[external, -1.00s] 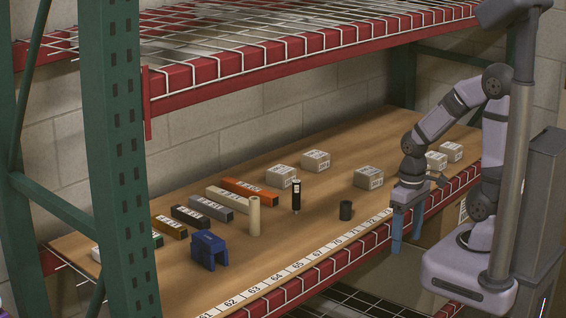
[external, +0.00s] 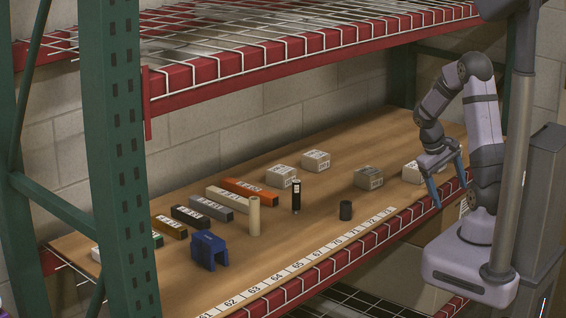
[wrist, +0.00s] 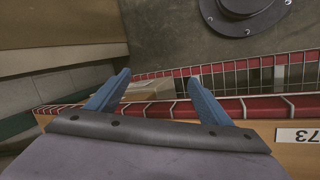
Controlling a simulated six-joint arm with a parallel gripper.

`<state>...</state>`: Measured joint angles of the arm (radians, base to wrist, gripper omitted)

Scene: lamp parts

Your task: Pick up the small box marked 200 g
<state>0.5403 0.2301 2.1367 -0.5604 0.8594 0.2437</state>
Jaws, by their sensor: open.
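Several small pale boxes with printed labels stand on the wooden shelf in the external view: two at the back (external: 282,176) and (external: 316,160), one nearer the front (external: 368,178), and one at the right (external: 411,173), partly hidden by my arm. The print is too small to tell which is marked 200 g. My gripper (external: 450,194) is open and empty, its blue fingers pointing down near the shelf's front edge, right of these boxes. In the wrist view, my gripper (wrist: 158,74) has nothing between its fingertips, and no small box is recognisable.
The shelf also holds a blue bracket (external: 209,250), a beige cylinder (external: 254,216), a black upright part (external: 296,197), a short dark cylinder (external: 345,210) and several long boxes, one orange (external: 249,189). A red wire-decked shelf (external: 310,50) hangs above. A green post (external: 118,150) stands left.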

